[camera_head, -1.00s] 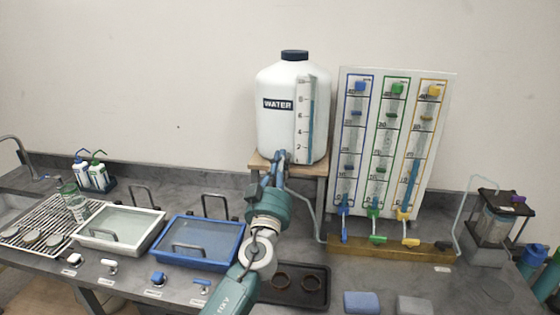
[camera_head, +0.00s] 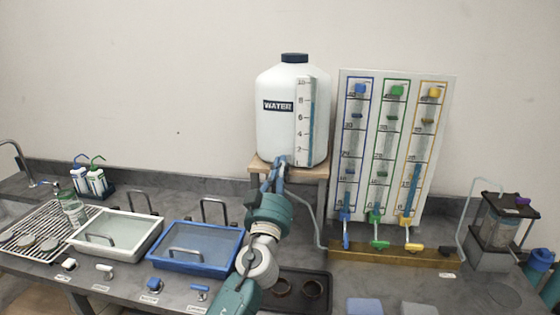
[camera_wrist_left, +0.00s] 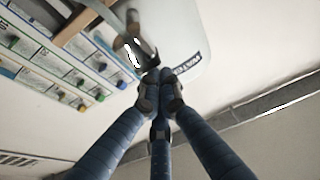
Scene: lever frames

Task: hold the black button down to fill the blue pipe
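The white water tank (camera_head: 290,125) stands on a wooden stand left of the board. My left gripper (camera_head: 277,163) is at the tank's lower front, its fingers drawn together. In the left wrist view the left gripper's fingertips (camera_wrist_left: 160,88) meet near a dark tap-like part (camera_wrist_left: 138,50) under the tank. I cannot make out the black button or whether the fingertips touch it. My right gripper is out of view.
Green (camera_head: 380,244) and yellow (camera_head: 413,247) levers sit beside the blue one on a brass-coloured base. A blue-rimmed tray (camera_head: 197,265) and a white tray (camera_head: 115,252) stand to the left. A dark tray (camera_head: 318,275) lies below the stand. A caged jar (camera_head: 497,225) stands at right.

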